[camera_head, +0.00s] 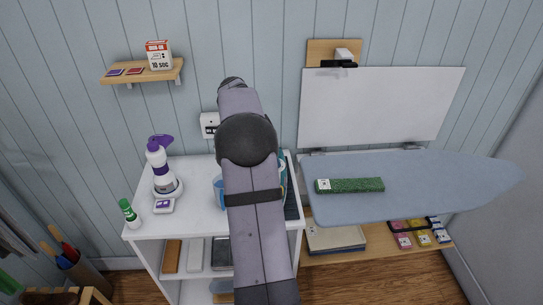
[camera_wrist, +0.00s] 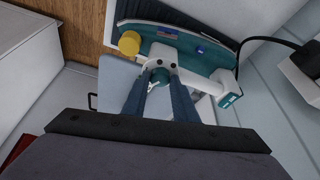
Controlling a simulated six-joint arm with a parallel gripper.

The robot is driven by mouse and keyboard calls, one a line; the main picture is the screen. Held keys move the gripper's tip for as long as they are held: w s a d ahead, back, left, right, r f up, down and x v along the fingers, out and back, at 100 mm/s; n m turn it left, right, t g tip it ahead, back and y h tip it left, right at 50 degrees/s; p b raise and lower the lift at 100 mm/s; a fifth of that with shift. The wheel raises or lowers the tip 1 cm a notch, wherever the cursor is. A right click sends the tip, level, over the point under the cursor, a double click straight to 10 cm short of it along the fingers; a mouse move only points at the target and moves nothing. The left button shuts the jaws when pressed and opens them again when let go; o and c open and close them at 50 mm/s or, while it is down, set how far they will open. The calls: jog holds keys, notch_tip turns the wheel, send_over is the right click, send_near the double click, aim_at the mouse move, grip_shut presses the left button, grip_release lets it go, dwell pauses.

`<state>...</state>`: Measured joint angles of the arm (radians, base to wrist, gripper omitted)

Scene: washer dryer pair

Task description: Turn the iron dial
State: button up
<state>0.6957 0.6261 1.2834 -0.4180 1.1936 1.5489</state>
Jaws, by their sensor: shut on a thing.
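In the wrist view, a teal and white iron (camera_wrist: 195,58) lies below my gripper, with its white handle and a yellow round part (camera_wrist: 130,42) at its left. My gripper (camera_wrist: 160,80) has its two dark fingers shut on a small teal and white round piece, the iron dial (camera_wrist: 158,77). The fingers hide part of the dial, so its marking cannot be read. In the head view, only a teal edge of the iron (camera_head: 283,172) shows to the right of my arm on the white shelf (camera_head: 200,170); my arm hides my fingertips there.
A blue mug (camera_head: 219,192) stands just left of my arm. A dark cord (camera_wrist: 268,41) leaves the iron.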

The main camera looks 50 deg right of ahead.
jog(key=o, duration=1.1)
jog(key=shift+r, duration=0.1)
jog(key=shift+b+v, duration=0.75)
jog(key=shift+v, duration=2.9)
